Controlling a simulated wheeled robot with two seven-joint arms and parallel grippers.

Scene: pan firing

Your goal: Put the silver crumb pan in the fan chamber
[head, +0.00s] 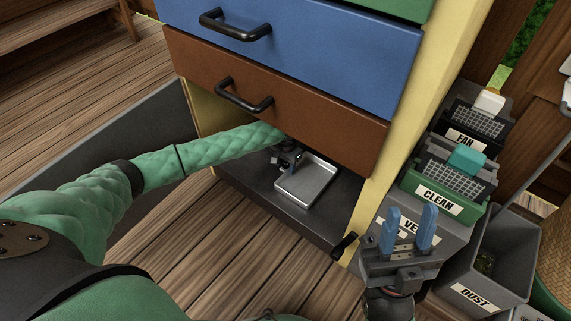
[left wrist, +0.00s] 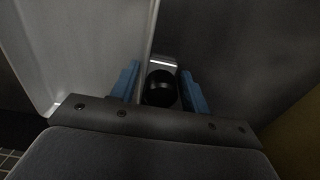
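The silver crumb pan (head: 308,182) lies flat in the dark open bottom compartment (head: 262,188) of the cabinet, under the brown drawer. My left gripper (head: 287,152) is at the pan's far left, mostly hidden under the drawer. In the left wrist view its blue fingers (left wrist: 160,90) stand apart, on either side of a black rounded knob (left wrist: 160,88). Small gaps seem to show beside the knob. The pale pan (left wrist: 75,45) fills the upper left there. My right gripper (head: 406,232) is open and empty, right of the cabinet. The FAN-labelled unit (head: 464,140) stands at the right.
A CLEAN-labelled green bin (head: 437,205) stands in front of the FAN unit. A grey DUST bin (head: 476,297) is at the lower right. A blue drawer (head: 330,47) and a brown drawer (head: 290,105) overhang the compartment. Wooden floor is clear in front.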

